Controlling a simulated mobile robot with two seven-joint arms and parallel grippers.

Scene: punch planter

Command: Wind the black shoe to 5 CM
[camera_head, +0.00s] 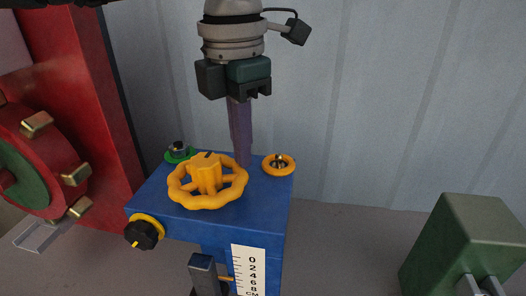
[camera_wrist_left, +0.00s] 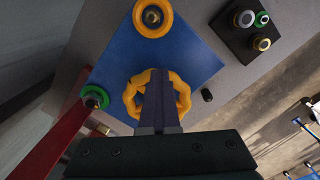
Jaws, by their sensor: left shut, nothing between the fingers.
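The blue housing (camera_head: 225,217) carries a yellow handwheel (camera_head: 208,181) with a raised hub on top. The black shoe (camera_head: 203,273) is below the housing's front, left of a white scale (camera_head: 250,268) marked 0 to 8 CM. An orange pointer (camera_head: 227,279) reaches the scale around 4 to 6; I cannot read it exactly. My left gripper (camera_head: 242,160) points down, its purple fingers shut and empty, just behind the wheel in the head view. In the left wrist view, the fingers (camera_wrist_left: 158,75) cover the middle of the handwheel (camera_wrist_left: 183,93); contact cannot be told. My right gripper is out of view.
A green-ringed fitting (camera_head: 179,152) and an orange-ringed one (camera_head: 279,164) stand at the housing's back corners. A black knob (camera_head: 142,233) sticks out at front left. A red machine (camera_head: 105,120) stands left, a green box (camera_head: 470,240) right. Grey floor between is clear.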

